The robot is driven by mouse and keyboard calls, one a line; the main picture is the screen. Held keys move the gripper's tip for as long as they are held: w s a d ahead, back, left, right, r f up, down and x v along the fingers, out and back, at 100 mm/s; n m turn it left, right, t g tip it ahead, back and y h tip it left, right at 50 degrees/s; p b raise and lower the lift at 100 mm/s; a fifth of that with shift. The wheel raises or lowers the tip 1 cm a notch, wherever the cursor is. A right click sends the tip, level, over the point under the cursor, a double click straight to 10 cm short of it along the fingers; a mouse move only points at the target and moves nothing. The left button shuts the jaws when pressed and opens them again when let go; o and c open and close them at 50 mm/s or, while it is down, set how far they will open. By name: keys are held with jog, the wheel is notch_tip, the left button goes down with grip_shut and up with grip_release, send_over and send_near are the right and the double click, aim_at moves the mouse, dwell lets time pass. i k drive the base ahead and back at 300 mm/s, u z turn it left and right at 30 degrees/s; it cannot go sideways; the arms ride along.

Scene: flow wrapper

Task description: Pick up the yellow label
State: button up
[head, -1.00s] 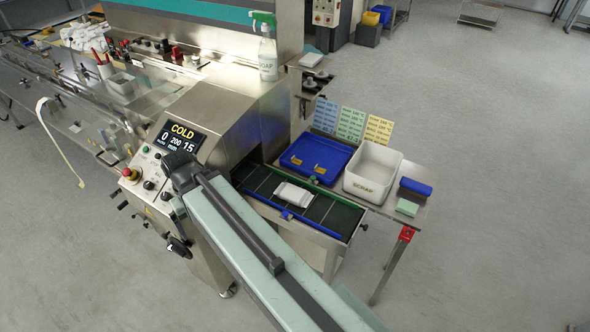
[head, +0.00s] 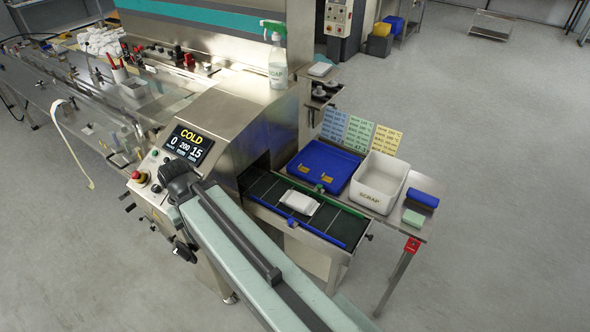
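A yellow label card (head: 386,140) with printed lines stands at the right end of a row of three cards. The row is at the back of the side table, behind the white scrap bin. A green card (head: 359,134) and a blue card (head: 334,125) stand to its left. My arm reaches from the bottom edge toward the machine's control panel, well to the left of the cards. I cannot make out my gripper; the end of the arm is hidden or out of view. Nothing is seen touching the yellow card.
A blue tray (head: 345,163) with small yellow pieces and the white scrap bin (head: 368,198) stand before the cards. A white packet (head: 299,202) lies on the conveyor (head: 345,224). A blue block (head: 422,198) and green block (head: 413,218) lie at right. Floor (head: 490,200) is clear at right.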

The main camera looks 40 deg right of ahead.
aim_at(304, 170)
jog(key=u, duration=2.05)
jog(key=k, duration=2.15)
jog(key=z, duration=0.55)
jog(key=i, duration=1.5)
jog(key=u, duration=0.1)
